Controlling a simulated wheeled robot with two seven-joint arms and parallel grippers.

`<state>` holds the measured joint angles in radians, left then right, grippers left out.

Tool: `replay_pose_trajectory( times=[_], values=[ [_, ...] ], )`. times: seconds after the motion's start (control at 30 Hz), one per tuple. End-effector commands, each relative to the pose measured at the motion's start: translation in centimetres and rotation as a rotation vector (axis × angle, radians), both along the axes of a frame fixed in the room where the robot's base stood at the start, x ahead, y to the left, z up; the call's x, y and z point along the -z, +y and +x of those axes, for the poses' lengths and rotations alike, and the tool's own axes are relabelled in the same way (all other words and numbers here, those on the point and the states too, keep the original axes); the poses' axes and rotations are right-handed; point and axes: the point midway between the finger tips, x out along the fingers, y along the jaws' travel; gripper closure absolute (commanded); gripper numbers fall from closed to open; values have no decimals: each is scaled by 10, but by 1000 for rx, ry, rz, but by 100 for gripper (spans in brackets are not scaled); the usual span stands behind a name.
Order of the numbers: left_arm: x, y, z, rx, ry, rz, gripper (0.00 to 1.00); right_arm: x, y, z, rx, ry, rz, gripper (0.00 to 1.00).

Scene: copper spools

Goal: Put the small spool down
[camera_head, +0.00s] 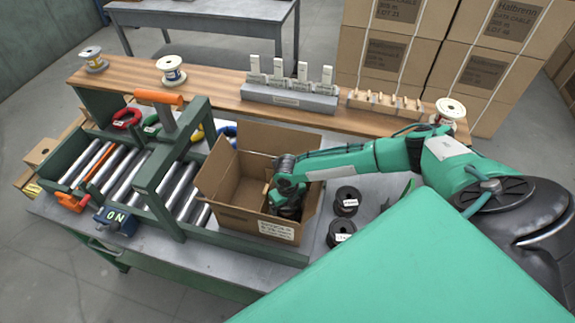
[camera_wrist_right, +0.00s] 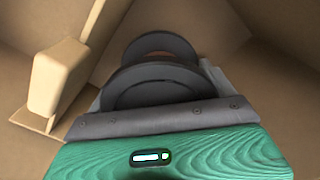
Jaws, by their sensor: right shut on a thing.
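My right gripper (camera_head: 286,207) reaches down inside an open cardboard box (camera_head: 228,199) on the workbench. In the right wrist view it is shut on a small dark spool (camera_wrist_right: 160,78), whose two round black flanges show with a little copper colour between them. The box walls (camera_wrist_right: 255,28) surround the spool in that view. In the head view the gripper and box wall hide the spool. I cannot tell whether the spool touches the box floor. My left gripper is not in view.
Two black labelled spools (camera_head: 347,200) stand on the bench right of the box. A beige block (camera_wrist_right: 58,78) is inside the box, left of the spool. A green frame with rollers (camera_head: 125,185) is left of the box. A wooden shelf (camera_head: 215,85) with spools runs behind.

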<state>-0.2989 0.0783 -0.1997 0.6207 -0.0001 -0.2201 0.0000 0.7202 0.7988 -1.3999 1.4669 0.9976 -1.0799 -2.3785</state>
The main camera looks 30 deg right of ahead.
Motion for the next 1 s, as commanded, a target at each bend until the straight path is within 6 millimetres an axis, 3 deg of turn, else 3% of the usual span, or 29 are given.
replay_pose_trajectory(
  times=[0.53, 0.57, 0.6, 1.0],
  values=[
    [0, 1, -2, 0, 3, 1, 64, 16, 0, 0, -1, -2, 0, 61],
    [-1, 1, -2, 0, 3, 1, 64, 16, 0, 0, -1, 0, 0, 11],
    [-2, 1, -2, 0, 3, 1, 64, 15, 0, 0, -1, 0, 0, 3],
    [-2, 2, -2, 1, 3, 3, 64, 8, 0, 0, -1, -2, 0, 0]
  ],
)
